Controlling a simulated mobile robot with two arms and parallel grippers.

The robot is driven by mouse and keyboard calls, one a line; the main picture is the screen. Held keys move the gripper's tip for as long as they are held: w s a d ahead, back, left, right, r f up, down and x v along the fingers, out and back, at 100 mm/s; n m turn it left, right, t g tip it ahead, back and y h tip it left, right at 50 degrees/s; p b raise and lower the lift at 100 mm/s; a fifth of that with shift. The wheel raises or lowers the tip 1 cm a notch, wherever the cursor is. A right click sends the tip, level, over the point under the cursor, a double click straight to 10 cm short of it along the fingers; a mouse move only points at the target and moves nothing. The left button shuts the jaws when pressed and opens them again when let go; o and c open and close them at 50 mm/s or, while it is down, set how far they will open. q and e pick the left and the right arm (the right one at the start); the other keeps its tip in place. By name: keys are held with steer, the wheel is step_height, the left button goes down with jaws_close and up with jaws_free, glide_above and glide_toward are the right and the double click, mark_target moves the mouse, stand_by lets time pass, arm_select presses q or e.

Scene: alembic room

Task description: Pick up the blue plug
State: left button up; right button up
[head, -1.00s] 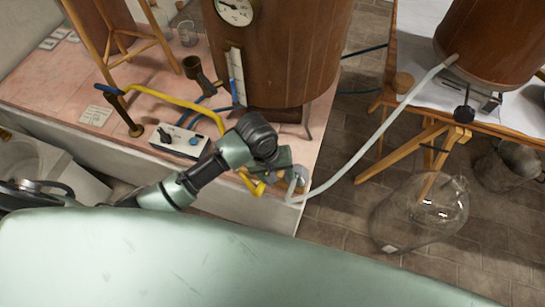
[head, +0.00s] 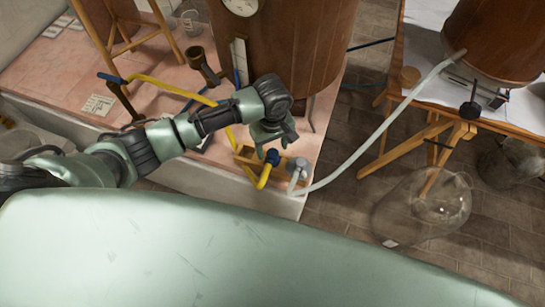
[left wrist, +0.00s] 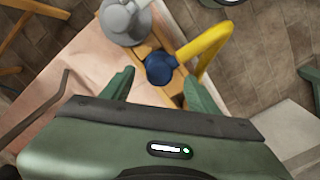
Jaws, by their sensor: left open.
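The blue plug (head: 272,157) sits at the end of a yellow hose (head: 264,177) on a wooden holder at the right front of the pink bench top. It also shows in the left wrist view (left wrist: 160,68), just beyond the fingertips and roughly centred between them. My left gripper (head: 280,140) is above and close to the plug, pointing down. In the left wrist view my left gripper (left wrist: 158,86) is open, one finger to each side, with nothing held. I cannot tell how far above the plug the fingertips are. My right gripper is not in view.
A grey metal fitting (head: 298,166) with a pale hose (head: 385,122) is beside the plug. A large brown barrel (head: 300,45) stands close behind my gripper. A wooden stand (head: 430,145) and a glass flask (head: 425,210) are to the right. The bench edge is near.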

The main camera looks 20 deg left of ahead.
mark_target(273, 153)
arm_select(q)
steer(key=shift+d+f, duration=0.1)
steer(key=shift+f, duration=1.8)
jaws_close()
steer(key=shift+r, duration=0.1)
step_height(273, 153, up, 20)
steer(key=p, duration=0.1)
